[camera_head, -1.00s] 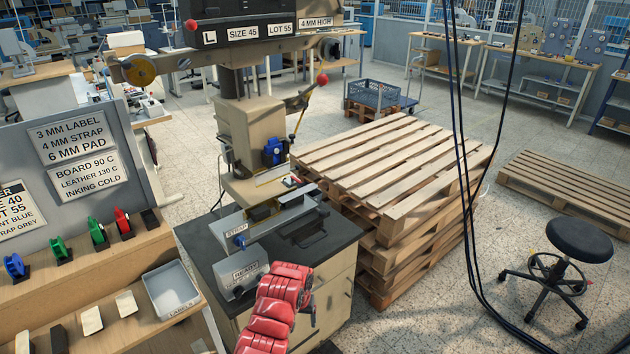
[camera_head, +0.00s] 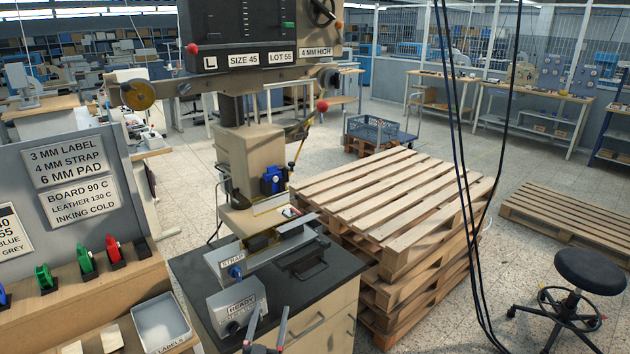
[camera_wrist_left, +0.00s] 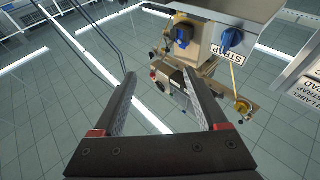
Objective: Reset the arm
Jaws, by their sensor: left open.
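My left gripper (camera_head: 267,322) shows at the bottom edge of the head view, in front of the machine's black-topped cabinet (camera_head: 350,268). It is open and nothing is seen between its fingers. In the left wrist view its two dark fingers (camera_wrist_left: 160,82) stand well apart, with the stamping machine beyond them. My right gripper is not in view.
A stack of pallets (camera_head: 400,200) stands right of the cabinet. A parts bench with a LABELS tray (camera_head: 165,325) is at the left. Dark cables (camera_head: 462,150) hang at the right. A black stool (camera_head: 590,270) and open floor lie beyond.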

